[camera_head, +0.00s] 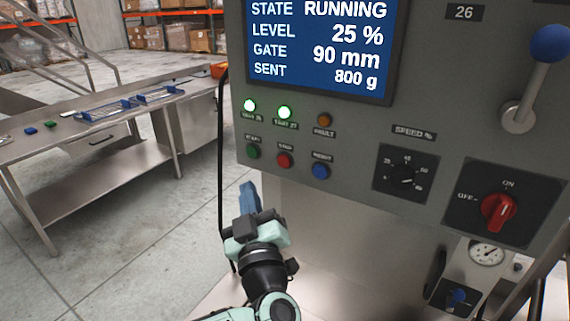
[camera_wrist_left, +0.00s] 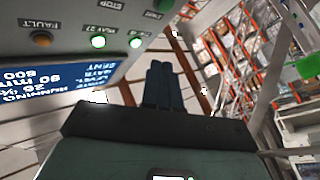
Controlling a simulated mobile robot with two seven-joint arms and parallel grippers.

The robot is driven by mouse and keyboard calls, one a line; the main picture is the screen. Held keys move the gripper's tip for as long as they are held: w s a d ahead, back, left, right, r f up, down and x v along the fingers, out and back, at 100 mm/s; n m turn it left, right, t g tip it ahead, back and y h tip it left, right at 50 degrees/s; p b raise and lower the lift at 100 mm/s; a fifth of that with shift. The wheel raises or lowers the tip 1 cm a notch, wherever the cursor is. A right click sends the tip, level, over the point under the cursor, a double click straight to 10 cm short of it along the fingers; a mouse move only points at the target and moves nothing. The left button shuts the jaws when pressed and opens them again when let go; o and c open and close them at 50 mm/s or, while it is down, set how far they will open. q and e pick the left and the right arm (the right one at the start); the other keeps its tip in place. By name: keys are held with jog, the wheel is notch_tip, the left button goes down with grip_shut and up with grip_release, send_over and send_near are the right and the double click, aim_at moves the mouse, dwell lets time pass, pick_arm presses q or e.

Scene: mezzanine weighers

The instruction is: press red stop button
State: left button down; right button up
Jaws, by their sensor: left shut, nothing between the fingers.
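The red stop button (camera_head: 284,160) is on the grey control panel (camera_head: 345,125), between the green button (camera_head: 253,151) and the blue button (camera_head: 320,170). The screen (camera_head: 318,45) reads RUNNING. My left gripper (camera_head: 247,186) is shut and empty, below and left of the red button and apart from it. In the left wrist view its closed fingers (camera_wrist_left: 162,68) point past the panel's edge. That view shows the panel upside down, with the green button (camera_wrist_left: 164,5) at the top edge; the red button is not clearly seen there. My right gripper is not in view.
Two lit green lamps (camera_head: 284,112) and an amber fault lamp (camera_head: 324,120) sit above the buttons. A speed knob (camera_head: 403,176), a red rotary switch (camera_head: 498,210) and a blue-ball lever (camera_head: 548,44) are at the right. A steel table (camera_head: 105,170) stands at the left.

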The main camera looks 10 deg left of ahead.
aim_at(284, 161)
pick_arm(q)
jog(key=shift+w, duration=0.15)
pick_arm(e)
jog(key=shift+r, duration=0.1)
pick_arm(q)
jog(key=shift+w+d+p, duration=0.5)
jog(key=shift+w+p, duration=0.2)
jog(key=shift+w, duration=0.65)
jog(key=shift+w+d+p, duration=0.5)
jog(key=shift+w+p, duration=0.15)
jog(key=shift+w, duration=0.7)
jog(key=shift+w+d+p, duration=0.5)
jog(key=shift+w+p, duration=0.2)
jog(key=shift+w, duration=0.65)
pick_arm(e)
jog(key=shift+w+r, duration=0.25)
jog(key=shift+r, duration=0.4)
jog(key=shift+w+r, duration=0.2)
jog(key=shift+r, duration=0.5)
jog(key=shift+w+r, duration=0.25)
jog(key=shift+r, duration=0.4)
pick_arm(q)
jog(key=shift+w, duration=0.1)
jog(key=shift+w+d+f, duration=0.1)
jog(key=shift+w+d, duration=0.05)
jog(key=shift+w, duration=0.15)
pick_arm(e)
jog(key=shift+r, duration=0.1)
